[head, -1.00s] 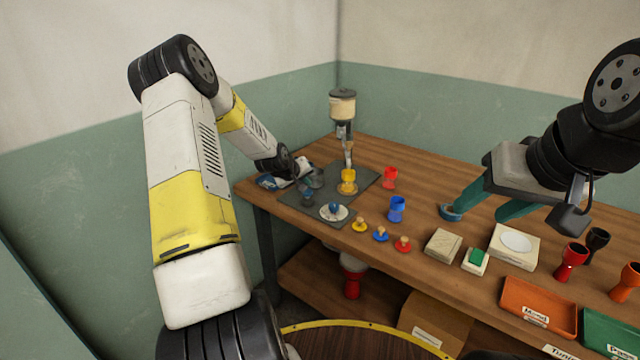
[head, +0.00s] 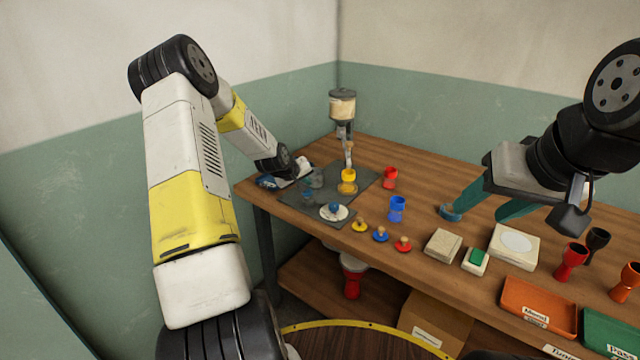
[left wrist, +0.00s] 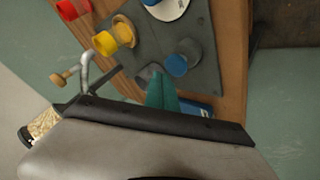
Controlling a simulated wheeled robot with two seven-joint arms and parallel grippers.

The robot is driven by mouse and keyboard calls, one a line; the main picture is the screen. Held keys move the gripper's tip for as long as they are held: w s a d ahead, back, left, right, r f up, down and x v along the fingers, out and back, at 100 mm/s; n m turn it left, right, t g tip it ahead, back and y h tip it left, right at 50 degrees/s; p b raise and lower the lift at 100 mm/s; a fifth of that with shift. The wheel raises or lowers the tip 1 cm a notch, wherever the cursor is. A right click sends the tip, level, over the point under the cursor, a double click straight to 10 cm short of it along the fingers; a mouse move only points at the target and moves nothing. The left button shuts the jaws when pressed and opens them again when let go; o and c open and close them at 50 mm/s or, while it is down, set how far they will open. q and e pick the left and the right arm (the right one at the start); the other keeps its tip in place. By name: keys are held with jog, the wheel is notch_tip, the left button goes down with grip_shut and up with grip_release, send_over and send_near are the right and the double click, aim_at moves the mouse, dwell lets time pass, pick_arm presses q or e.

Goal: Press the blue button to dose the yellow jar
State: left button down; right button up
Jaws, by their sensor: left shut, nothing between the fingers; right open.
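The yellow jar (head: 348,175) stands on a dark mat under the spout of a dispenser (head: 343,104). It also shows in the left wrist view (left wrist: 118,33). The blue button (head: 334,206) sits on a white round base on the mat, in front of the jar; in the left wrist view its blue top is cut by the upper edge. My left gripper (head: 314,178) is shut and empty above the mat, left of the jar and apart from the button. Its teal fingers (left wrist: 163,95) show in the left wrist view. My right gripper (head: 480,212) is open over the table's right part.
Red (head: 389,178) and blue (head: 397,208) cups and several small knobs stand right of the mat. Blocks, goblets and an orange tray (head: 537,300) fill the right side.

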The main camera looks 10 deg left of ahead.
aim_at(306, 192)
pick_arm(q)
jog(key=shift+f, duration=0.15)
dwell(0.4)
jog(key=shift+f, duration=0.25)
jog(key=shift+f, duration=1.05)
dwell(1.0)
jog(key=shift+r, duration=1.45)
jog(key=shift+r, duration=2.5)
